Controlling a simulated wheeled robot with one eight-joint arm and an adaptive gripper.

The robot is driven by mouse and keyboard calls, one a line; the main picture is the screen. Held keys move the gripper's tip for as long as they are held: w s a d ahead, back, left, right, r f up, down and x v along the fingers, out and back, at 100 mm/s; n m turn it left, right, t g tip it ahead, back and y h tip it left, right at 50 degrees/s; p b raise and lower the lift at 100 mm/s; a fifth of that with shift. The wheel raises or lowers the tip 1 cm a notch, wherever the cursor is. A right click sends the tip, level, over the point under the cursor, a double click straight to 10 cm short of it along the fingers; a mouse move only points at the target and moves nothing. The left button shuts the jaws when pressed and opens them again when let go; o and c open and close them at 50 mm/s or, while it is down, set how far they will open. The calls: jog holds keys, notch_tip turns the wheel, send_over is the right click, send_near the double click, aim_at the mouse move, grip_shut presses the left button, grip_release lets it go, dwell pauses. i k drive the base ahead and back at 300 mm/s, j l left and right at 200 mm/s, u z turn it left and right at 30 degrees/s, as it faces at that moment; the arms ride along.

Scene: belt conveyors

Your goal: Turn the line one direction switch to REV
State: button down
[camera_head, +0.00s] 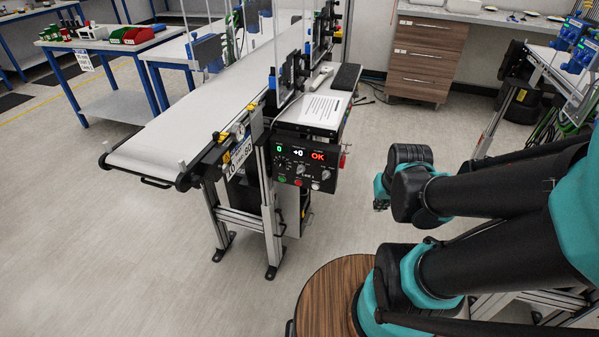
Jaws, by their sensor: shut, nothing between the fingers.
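The black control panel (305,165) hangs on the near end of the conveyor, below a white sheet. It has a green "0", a white "+0" and a red "OK" display, with small knobs and green, red and pale buttons below them. Which knob is the line one direction switch, and where it points, is too small to tell. My arm reaches in from the right, and its black and teal wrist is right of the panel, with floor showing between them. My gripper's fingers do not show; the wrist links appear to hide them.
The white conveyor belt (190,118) runs from the near left to the back. A printed sheet (320,110) lies above the panel. A red knob (343,160) sticks out at the panel's right side. A drawer cabinet (428,60) stands behind. The floor (100,250) at left is clear.

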aim_at(301, 168)
jog(key=u, duration=0.5)
jog(key=k+l+u, duration=0.1)
jog(key=u, duration=0.3)
jog(key=k+l+u, duration=0.1)
jog(key=l+u, duration=0.25)
jog(key=k+u, duration=0.15)
jog(key=u, duration=0.25)
jog(key=k+l+u, duration=0.1)
jog(key=u, duration=0.3)
jog(key=k+l+u, duration=0.15)
jog(key=k+u, duration=0.15)
jog(key=k, duration=0.7)
